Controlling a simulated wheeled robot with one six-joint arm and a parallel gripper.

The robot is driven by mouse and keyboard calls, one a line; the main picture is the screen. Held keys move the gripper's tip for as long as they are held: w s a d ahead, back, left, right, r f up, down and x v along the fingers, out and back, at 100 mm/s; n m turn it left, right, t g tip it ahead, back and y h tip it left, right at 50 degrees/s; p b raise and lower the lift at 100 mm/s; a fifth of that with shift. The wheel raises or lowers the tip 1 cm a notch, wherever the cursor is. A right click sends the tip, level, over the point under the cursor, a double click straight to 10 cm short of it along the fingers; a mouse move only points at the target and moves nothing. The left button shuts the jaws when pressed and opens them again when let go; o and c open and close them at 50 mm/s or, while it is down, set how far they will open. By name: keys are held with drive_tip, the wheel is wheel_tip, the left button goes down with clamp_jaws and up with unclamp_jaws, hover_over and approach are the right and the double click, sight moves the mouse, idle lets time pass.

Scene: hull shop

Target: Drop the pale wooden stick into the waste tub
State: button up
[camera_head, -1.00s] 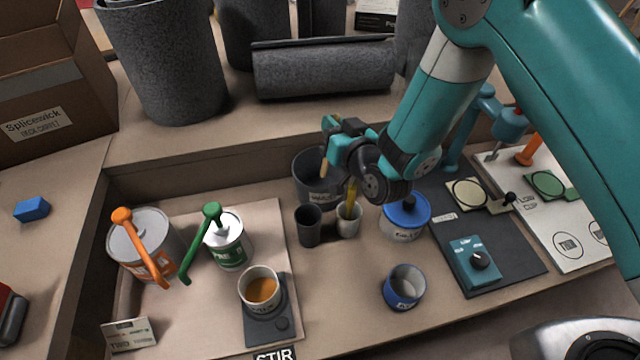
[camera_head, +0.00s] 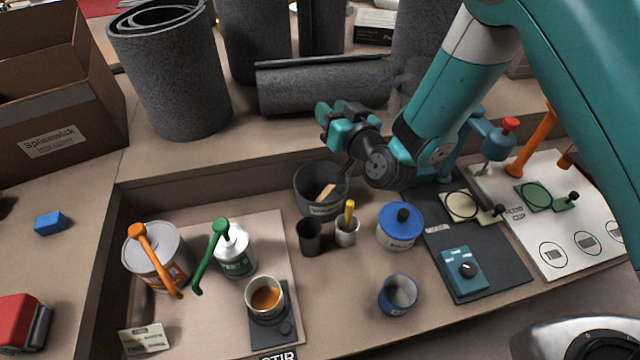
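The pale wooden stick (camera_head: 326,191) lies tilted inside the grey waste tub (camera_head: 303,196), its upper part showing above the dark interior. Its lower end is hidden by the tub's front wall. My gripper (camera_head: 334,118) is above and behind the tub, apart from the stick. Its fingers look spread, and nothing shows between them.
In front of the tub stand a dark cup (camera_head: 310,238) and a pale cup (camera_head: 346,232) with a yellow-handled tool. A blue-lidded pot (camera_head: 402,228) is to their right. Orange-handled (camera_head: 158,258) and green-handled (camera_head: 234,252) cans stand left. Grey rolls line the back shelf.

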wheel_tip(320, 180, up, 12)
drive_tip(key=p, duration=0.9)
drive_tip(key=shift+f+p, duration=0.25)
drive_tip(key=shift+p, duration=0.1)
drive_tip(key=s+d+r+n+g+y, duration=0.1)
drive_tip(key=s+r+n+g, duration=0.2)
drive_tip(key=s+r+g, duration=0.6)
drive_tip(key=s+d+r+g+h, duration=0.2)
drive_tip(key=s+d+g+h, duration=0.1)
drive_tip(key=s+d, duration=0.4)
drive_tip(key=s+d+r+g+h, duration=0.2)
drive_tip(key=s+d, duration=0.5)
drive_tip(key=s, duration=0.6)
drive_tip(key=shift+s+r+g+h, duration=0.3)
drive_tip(key=shift+r+g+h, duration=0.15)
drive_tip(key=shift+r, duration=0.4)
drive_tip(key=shift+a, duration=0.1)
